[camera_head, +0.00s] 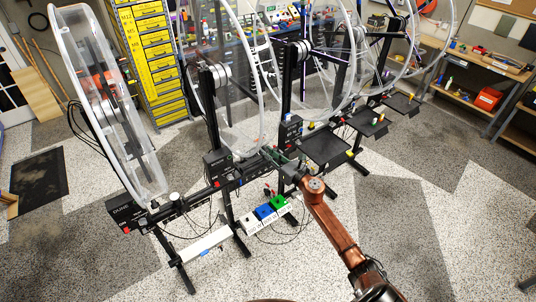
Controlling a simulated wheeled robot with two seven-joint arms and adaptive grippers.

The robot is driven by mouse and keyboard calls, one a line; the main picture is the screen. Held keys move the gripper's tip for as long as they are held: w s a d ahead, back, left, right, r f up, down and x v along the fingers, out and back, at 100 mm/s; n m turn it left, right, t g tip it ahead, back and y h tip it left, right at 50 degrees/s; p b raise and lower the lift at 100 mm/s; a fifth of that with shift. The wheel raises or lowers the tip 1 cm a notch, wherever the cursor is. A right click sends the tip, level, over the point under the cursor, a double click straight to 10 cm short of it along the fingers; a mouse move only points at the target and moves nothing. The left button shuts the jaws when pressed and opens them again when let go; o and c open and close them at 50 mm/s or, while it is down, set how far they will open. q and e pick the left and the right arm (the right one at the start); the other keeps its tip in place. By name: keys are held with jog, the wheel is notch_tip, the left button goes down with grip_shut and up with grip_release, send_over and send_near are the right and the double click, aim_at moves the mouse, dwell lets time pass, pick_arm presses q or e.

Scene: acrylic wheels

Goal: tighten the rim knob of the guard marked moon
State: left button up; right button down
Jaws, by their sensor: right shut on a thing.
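Several clear acrylic wheel guards stand in a row on a black rail (190,200): a near one at the left (150,150), a second one (262,90), and more behind to the right. The moon mark and the rim knobs are too small to make out. My right gripper (277,160), at the end of a copper-coloured arm, reaches the rail by the lower edge of the second guard. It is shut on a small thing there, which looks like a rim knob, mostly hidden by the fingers. My left gripper is out of view.
A black tray (326,147) sits on the rail just right of my gripper. Yellow drawers (150,60) stand behind. A workbench (480,62) is at the right. The front floor is mostly clear.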

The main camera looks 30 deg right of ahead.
jog(key=shift+w+d+f+m+y+b, duration=0.1)
jog(key=shift+m+y+b, duration=1.3)
jog(key=shift+b, duration=2)
jog(key=shift+w+d+f+m+y+b, duration=0.15)
jog(key=shift+m+y+b, duration=0.5)
jog(key=shift+y+b, duration=2.05)
jog(key=shift+s+d+f+m+y+b, duration=0.1)
jog(key=shift+m+y+b, duration=0.95)
jog(key=shift+b, duration=3)
jog(key=c, duration=1.7)
grip_release()
